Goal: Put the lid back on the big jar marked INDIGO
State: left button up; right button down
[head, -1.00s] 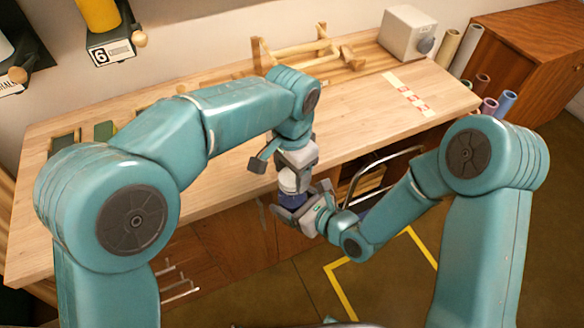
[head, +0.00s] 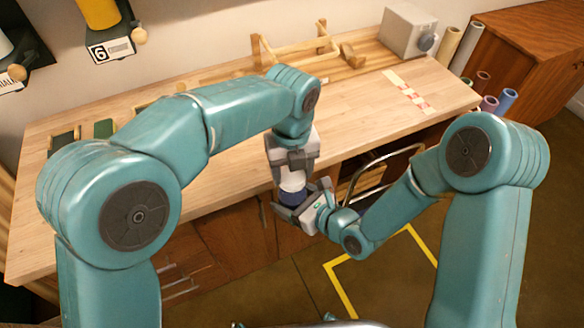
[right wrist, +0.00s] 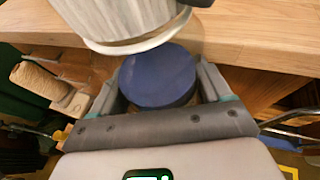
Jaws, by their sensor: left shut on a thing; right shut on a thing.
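My left gripper (head: 293,160) points down beside the bench front, shut on a pale cylinder, apparently the lid (head: 292,181). In the right wrist view this pale cylinder (right wrist: 125,18) has a rounded rim and hangs over the far edge of a blue round body. That blue body, apparently the jar (right wrist: 158,76), sits between the fingers of my right gripper (right wrist: 160,88), its flat blue face showing. In the head view the blue jar (head: 289,197) is directly under the pale cylinder. Whether they touch is unclear. No INDIGO lettering is visible. My right gripper (head: 303,208) is shut on the jar.
The wooden bench (head: 350,115) lies behind my grippers, its top mostly clear. A wooden rack (head: 295,50) and a grey box (head: 408,32) stand at its back. Drawers and a metal rail (head: 395,153) are below its front edge. A yellow jar (head: 98,12) stands on a shelf.

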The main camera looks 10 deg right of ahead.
pick_arm(q)
jog(key=m, duration=0.6)
jog(key=o, duration=1)
jog(key=shift+r, duration=2.25)
jog(key=shift+c, duration=0.4)
